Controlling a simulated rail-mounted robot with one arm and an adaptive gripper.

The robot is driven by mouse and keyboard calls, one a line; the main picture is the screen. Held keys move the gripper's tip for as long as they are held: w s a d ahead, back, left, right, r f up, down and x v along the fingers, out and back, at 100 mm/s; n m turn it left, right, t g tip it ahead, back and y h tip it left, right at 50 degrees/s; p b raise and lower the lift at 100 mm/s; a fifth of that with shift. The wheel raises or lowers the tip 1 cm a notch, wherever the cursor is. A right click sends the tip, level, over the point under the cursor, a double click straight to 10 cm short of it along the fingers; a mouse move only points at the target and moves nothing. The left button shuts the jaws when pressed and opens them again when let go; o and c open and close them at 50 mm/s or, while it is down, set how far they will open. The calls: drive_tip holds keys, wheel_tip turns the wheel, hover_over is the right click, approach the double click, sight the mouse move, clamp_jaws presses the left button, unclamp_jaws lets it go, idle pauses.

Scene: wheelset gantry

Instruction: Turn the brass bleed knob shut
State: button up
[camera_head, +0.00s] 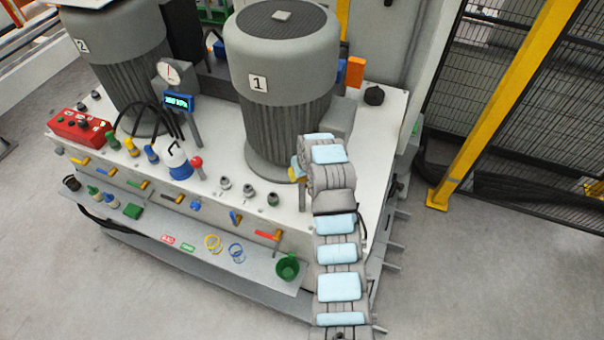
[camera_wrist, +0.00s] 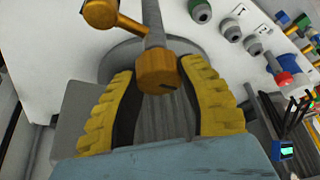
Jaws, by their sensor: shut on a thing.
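The brass bleed knob (camera_wrist: 157,72) shows in the wrist view as a short golden cylinder with a dark slot line on its face. It sits at the end of a grey stem. The yellow ribbed fingers of my gripper (camera_wrist: 159,75) stand on both sides of it, shut on it. A brass arm with a round end (camera_wrist: 100,13) reaches from the stem to the upper left. In the head view my gripper (camera_head: 296,170) is at the right front of the bench, in front of motor 1; my wrist hides most of the knob there.
Motor 1 (camera_head: 282,75) stands close behind my arm, motor 2 (camera_head: 122,55) to its left. A gauge (camera_head: 169,72), a blue display (camera_head: 177,102) and a red-knobbed post (camera_head: 198,165) stand left. A front shelf (camera_head: 215,255) holds a green cup (camera_head: 288,267) and small items.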

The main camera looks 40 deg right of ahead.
drive_tip(key=shift+f, duration=0.15)
idle(0.3)
drive_tip(key=o, duration=1.2)
drive_tip(key=shift+v, duration=6)
